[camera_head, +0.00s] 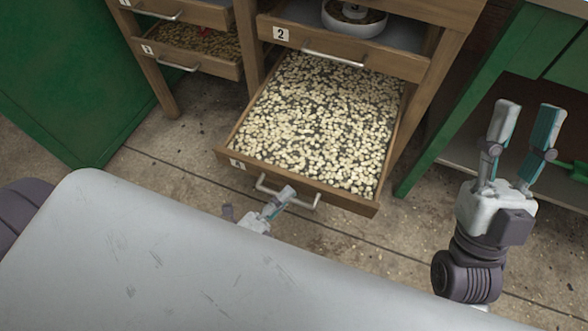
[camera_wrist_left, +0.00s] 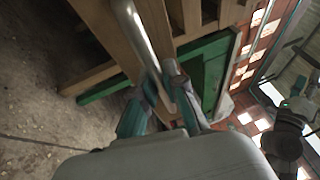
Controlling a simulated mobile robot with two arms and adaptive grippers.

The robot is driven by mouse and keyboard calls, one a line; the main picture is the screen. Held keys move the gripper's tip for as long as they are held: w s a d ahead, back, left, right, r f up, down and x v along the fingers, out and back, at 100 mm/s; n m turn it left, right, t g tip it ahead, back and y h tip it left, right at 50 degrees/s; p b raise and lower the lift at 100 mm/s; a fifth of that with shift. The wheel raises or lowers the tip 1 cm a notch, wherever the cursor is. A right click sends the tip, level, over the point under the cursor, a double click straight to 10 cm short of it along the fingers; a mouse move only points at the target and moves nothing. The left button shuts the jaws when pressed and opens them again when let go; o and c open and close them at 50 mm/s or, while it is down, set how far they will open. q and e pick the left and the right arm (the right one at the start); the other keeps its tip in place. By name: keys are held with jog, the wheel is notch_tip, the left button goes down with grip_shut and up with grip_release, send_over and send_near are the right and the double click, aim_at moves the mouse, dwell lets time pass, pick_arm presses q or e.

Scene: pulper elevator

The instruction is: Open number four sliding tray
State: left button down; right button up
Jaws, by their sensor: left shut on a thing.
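The lower wooden tray (camera_head: 320,120) is pulled well out of the frame and full of pale beans or kernels. Its label (camera_head: 237,164) is too small to read surely; it sits below tray 2. My left gripper (camera_head: 279,198) is shut on the tray's metal handle (camera_head: 261,186), partly hidden by the grey surface in front. In the left wrist view, the fingers (camera_wrist_left: 160,85) close around the handle bar (camera_wrist_left: 138,32). My right gripper (camera_head: 528,110) is open and empty, raised to the right of the tray.
Tray 2 (camera_head: 355,58) above is partly out and holds a white bowl (camera_head: 354,22). Tray 3 (camera_head: 195,60) is at the left. A green cabinet (camera_head: 60,80) stands left, a green bench frame (camera_head: 455,110) right. Bare floor (camera_head: 165,160) lies between.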

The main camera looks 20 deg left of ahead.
pick_arm(q)
jog(key=s+p, duration=0.1)
jog(key=s, duration=0.5)
jog(key=shift+s, duration=0.25)
pick_arm(e)
jog(key=shift+w+a+f+g+h, duration=0.15)
jog(key=shift+w+f+g+h, duration=0.2)
jog(key=shift+w+f+g, duration=0.65)
jog(key=shift+w+a+f+g+h, duration=0.15)
jog(key=shift+w+f+g+h, duration=0.2)
jog(key=shift+w+f+g, duration=0.55)
pick_arm(q)
jog(key=shift+a, duration=0.1)
pick_arm(e)
jog(key=shift+w, duration=0.3)
pick_arm(q)
jog(key=c, duration=1.2)
grip_release()
jog(key=v, duration=1.2)
